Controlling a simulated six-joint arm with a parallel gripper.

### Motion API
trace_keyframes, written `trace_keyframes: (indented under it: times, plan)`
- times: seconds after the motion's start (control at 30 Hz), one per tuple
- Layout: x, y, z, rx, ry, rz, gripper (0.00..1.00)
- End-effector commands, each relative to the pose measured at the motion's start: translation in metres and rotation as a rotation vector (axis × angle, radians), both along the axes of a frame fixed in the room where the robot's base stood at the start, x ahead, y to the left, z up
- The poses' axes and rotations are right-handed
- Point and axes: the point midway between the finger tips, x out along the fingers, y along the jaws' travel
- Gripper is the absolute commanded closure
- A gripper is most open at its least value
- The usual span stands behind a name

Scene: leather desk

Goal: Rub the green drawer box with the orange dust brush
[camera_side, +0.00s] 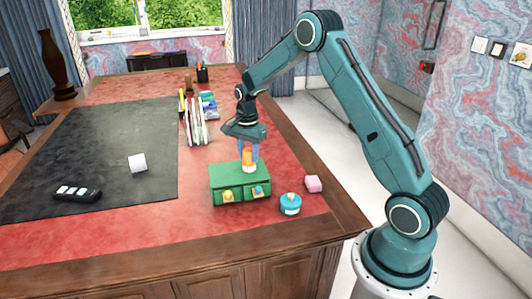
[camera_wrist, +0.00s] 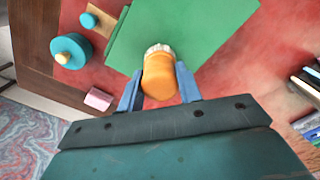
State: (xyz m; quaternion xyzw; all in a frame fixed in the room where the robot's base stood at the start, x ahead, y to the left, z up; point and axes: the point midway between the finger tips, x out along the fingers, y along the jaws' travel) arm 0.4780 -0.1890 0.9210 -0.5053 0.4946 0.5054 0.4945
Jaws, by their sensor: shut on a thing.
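The green drawer box (camera_side: 231,178) stands on the red leather near the desk's front right, with two drawer fronts and small knobs facing the side camera. Its green top (camera_wrist: 200,30) fills the upper middle of the wrist view. My gripper (camera_side: 247,153) points down over the box and is shut on the orange dust brush (camera_side: 248,160). In the wrist view the brush (camera_wrist: 162,80) sits between my blue fingertips (camera_wrist: 160,90). Its pale bristle end is at the box top; it looks to be touching, but a small gap cannot be ruled out.
A blue round container (camera_side: 290,204) and a pink block (camera_side: 313,184) lie right of the box. Upright books (camera_side: 193,120) stand behind it to the left. A white cube (camera_side: 137,163) and a dark remote-like object (camera_side: 77,193) lie on the black mat (camera_side: 90,150).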

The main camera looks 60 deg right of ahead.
Motion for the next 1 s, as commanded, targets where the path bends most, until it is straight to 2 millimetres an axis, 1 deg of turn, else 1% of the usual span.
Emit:
trace_keyframes:
  times: [0.2,1.0]
  plan:
    - [-0.015,-0.014,0.000,0.000,0.001,-0.003,0.83]
    - [0.040,0.037,0.000,0.000,-0.001,0.001,0.83]
